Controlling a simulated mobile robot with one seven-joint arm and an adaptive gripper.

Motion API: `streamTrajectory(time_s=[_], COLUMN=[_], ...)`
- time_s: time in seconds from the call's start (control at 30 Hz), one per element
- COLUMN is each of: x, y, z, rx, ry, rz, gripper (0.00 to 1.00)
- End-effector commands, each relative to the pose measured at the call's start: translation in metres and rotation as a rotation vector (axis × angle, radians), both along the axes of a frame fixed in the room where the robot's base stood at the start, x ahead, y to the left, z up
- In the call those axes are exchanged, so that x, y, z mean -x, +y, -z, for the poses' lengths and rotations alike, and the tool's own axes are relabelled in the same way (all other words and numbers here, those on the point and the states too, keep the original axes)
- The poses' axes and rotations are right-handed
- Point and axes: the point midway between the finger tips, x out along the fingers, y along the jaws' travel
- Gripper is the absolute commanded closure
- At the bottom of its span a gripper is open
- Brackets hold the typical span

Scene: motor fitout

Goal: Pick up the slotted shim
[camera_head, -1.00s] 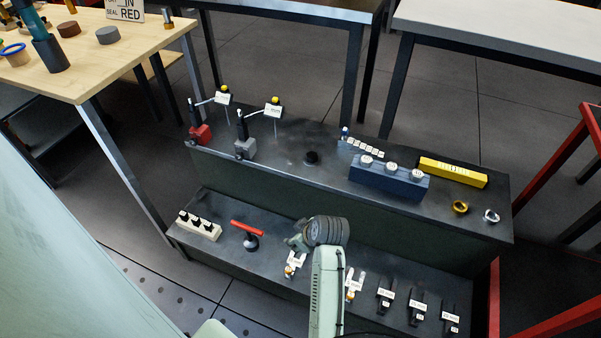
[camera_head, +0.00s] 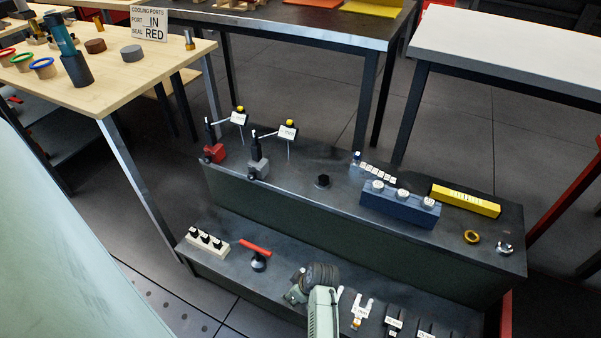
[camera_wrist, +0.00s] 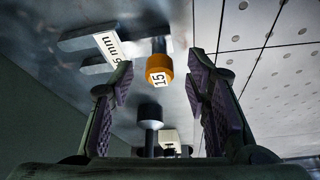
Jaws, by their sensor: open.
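A slotted shim (camera_wrist: 108,46) shows in the wrist view as a flat grey fork with a white "mm" label. Its prongs point left. My gripper (camera_wrist: 160,72) is open and empty, with a finger on each side. In the head view another forked shim (camera_head: 362,306) with a label and orange end lies on the lower shelf, right of my gripper (camera_head: 296,294). My wrist hides the shelf behind it.
On the lower shelf are a red-handled tool (camera_head: 257,253) and a cream block (camera_head: 207,241) with black knobs. Dark labelled parts (camera_head: 394,322) stand at the right. The upper shelf holds a blue block (camera_head: 399,205), a yellow bar (camera_head: 465,200) and two indicator stands.

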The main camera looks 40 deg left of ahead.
Motion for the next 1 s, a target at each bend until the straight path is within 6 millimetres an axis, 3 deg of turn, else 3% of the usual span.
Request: streamTrajectory(time_s=[0.3,1.0], x=[0.0,0.0], y=[0.0028,0.0026], z=[0.0068,0.0066], rx=[-0.001,-0.001], ry=[-0.001,-0.001], rz=[0.0,0.001], gripper=[0.56,1.0])
